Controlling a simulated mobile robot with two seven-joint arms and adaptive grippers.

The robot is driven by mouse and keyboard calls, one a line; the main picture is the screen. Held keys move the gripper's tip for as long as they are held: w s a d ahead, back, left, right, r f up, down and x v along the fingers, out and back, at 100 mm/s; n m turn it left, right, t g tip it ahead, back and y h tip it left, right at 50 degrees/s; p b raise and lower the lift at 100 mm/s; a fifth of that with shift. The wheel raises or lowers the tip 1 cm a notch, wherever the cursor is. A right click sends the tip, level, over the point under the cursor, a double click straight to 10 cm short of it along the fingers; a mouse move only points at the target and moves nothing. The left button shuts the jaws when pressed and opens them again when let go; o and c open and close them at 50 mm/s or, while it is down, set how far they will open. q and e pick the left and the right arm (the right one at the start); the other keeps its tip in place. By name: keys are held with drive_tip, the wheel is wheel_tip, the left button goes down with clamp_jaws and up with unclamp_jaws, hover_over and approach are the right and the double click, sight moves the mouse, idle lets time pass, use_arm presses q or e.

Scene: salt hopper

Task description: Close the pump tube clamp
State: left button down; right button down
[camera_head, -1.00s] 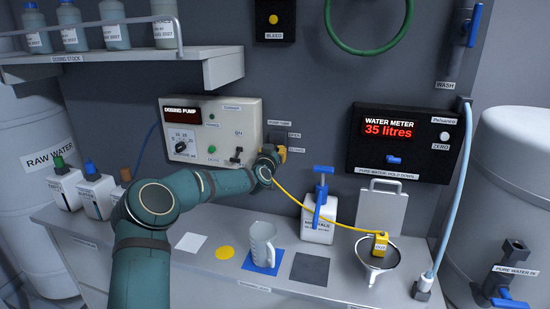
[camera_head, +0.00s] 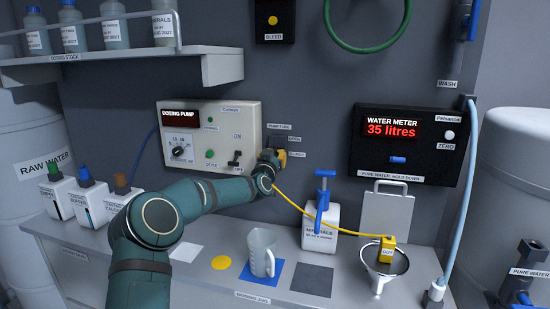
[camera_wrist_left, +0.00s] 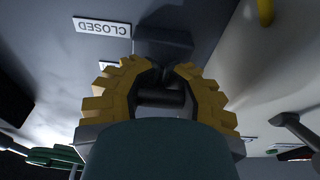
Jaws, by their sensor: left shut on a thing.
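The pump tube clamp (camera_head: 276,142) is a dark fitting on the wall right of the dosing pump, with OPEN and CLOSED labels beside it. My left gripper (camera_head: 272,158) is at its lower part, near the CLOSED label, and largely covers it. In the left wrist view the yellow fingers of my left gripper (camera_wrist_left: 160,72) curve around a dark bar, the clamp's lever (camera_wrist_left: 161,98), and are shut on it. The dark clamp block (camera_wrist_left: 164,43) is just beyond the fingertips. The lever's exact angle is hard to tell. My right gripper is not in view.
The dosing pump box (camera_head: 243,125) is close to the left of my gripper. A yellow tube (camera_head: 312,213) runs from near the gripper to a yellow OUT block (camera_head: 387,250) over a funnel.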

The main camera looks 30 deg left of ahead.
use_arm(q)
drive_tip(key=c, duration=0.6)
unclamp_jaws()
drive_tip(key=shift+s+r, duration=0.1)
drive_tip(key=shift+s, duration=0.2)
drive_tip(key=shift+w, duration=0.1)
drive_tip(key=v, duration=1.2)
drive_tip(key=shift+f, duration=0.2)
